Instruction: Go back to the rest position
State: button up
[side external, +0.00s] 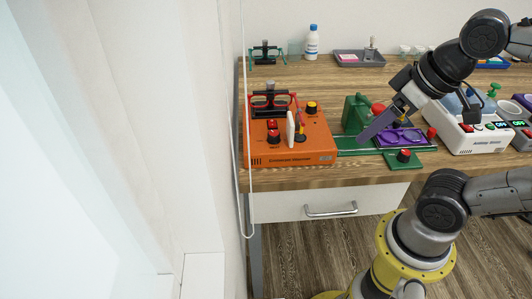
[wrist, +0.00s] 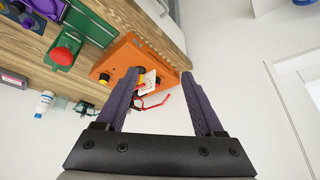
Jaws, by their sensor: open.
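My gripper (side external: 365,137) reaches in from the right over the green device on the bench, its purple-grey fingers pointing down and left. In the wrist view the two fingers (wrist: 161,78) stand wide apart with nothing held between them. The orange device (side external: 288,150) lies left of the fingers; it also shows in the wrist view (wrist: 118,58), beyond the fingertips. It carries red-framed glasses (side external: 272,101), a white upright piece (side external: 290,130) and several knobs.
A white device (side external: 470,137) with lit displays stands at the right. At the back are a white bottle (side external: 312,43), a grey tray (side external: 345,54) and a dark-framed glasses stand (side external: 266,54). A white wall borders the bench's left end. Some bare wood (side external: 335,85) shows mid-bench.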

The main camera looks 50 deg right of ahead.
jog(key=shift+f, duration=0.9)
dwell(0.5)
dwell(0.5)
